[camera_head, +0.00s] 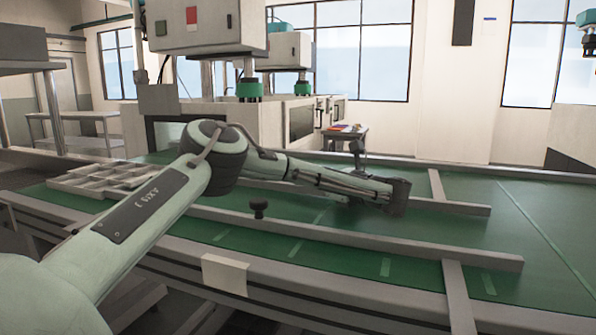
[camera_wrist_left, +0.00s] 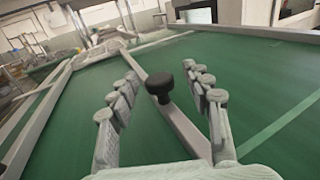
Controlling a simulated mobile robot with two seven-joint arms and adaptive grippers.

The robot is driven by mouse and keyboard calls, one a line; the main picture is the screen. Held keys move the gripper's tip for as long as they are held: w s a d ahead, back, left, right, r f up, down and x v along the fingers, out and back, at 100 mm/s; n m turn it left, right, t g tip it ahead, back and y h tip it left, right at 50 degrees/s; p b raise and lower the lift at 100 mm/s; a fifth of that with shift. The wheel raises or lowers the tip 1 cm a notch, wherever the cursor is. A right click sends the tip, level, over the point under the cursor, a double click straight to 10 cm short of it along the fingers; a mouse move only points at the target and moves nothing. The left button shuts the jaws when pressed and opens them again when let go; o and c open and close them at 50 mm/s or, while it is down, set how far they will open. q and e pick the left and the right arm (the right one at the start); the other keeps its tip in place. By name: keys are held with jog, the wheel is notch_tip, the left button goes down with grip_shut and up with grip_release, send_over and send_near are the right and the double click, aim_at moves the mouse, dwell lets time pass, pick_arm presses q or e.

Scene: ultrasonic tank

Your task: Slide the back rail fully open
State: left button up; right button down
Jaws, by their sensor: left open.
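The back rail (camera_head: 455,206) lies across the green surface, partly behind my left arm in the head view. In the left wrist view the rail (camera_wrist_left: 180,122) runs from lower right to upper left and carries a black round knob (camera_wrist_left: 160,85). My left gripper (camera_wrist_left: 160,77) is open, with its fingers on either side of the knob; contact cannot be told. In the head view the gripper's fingers cannot be made out past my arm. A dark knob (camera_head: 357,147) shows just above my forearm. My right gripper is not in view.
The front rail (camera_head: 360,238) has its own black knob (camera_head: 258,208), with no gripper at it. A grey compartment tray (camera_head: 100,181) sits at the left. The green surface (camera_head: 530,215) is open to the right, and machines stand behind the table.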

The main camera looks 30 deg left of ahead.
pick_arm(q)
jog(key=shift+a+r, duration=0.1)
jog(key=shift+a, duration=0.6)
jog(key=shift+c, duration=0.2)
grip_shut()
